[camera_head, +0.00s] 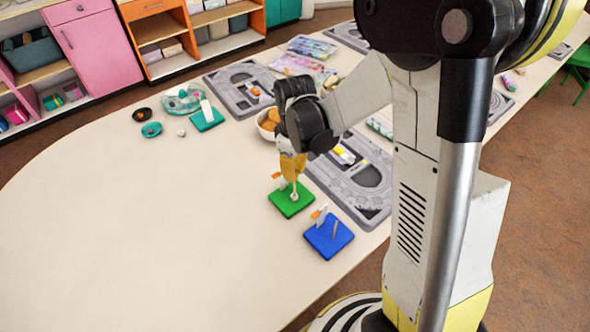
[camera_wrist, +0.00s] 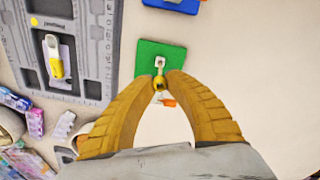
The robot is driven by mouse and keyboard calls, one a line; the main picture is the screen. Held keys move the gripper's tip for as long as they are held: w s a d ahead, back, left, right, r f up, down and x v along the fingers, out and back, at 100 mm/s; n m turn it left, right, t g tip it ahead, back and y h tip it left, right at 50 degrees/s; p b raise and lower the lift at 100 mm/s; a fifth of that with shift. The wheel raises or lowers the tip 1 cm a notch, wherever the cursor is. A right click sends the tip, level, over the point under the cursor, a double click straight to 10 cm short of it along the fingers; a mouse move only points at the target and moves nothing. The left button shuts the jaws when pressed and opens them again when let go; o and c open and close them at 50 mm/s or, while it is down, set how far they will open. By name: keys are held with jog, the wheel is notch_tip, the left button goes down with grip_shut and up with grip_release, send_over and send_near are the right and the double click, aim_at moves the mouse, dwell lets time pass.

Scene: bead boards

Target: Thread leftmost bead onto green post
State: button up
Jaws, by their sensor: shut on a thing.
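The green board (camera_head: 290,203) lies flat on the table, and it also shows in the wrist view (camera_wrist: 148,50). My gripper (camera_head: 294,176) is low over it, with its yellow fingers pointing down. In the wrist view the fingertips (camera_wrist: 160,78) are closed together on a small yellowish bead (camera_wrist: 160,84) with a dark spot. A pale upright piece, seemingly the green post (camera_wrist: 160,64), stands just beyond the tips. The fingers hide part of it, and I cannot tell whether the bead is around it. An orange piece (camera_wrist: 167,101) shows just below the bead.
A blue board (camera_head: 325,243) with a post and a white-and-orange piece stands close at the front right. A teal board (camera_head: 208,121), small dark and teal dishes (camera_head: 152,129) and a bowl (camera_head: 265,127) lie farther back. The left table is clear.

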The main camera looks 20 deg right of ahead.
jog(key=shift+f, duration=0.3)
jog(key=shift+f+b, duration=0.8)
dwell(0.8)
jog(key=shift+f+b, duration=0.65)
jog(key=shift+f, duration=0.1)
jog(key=shift+f, duration=0.15)
jog(key=o, duration=0.8)
notch_tip(320, 180, up, 12)
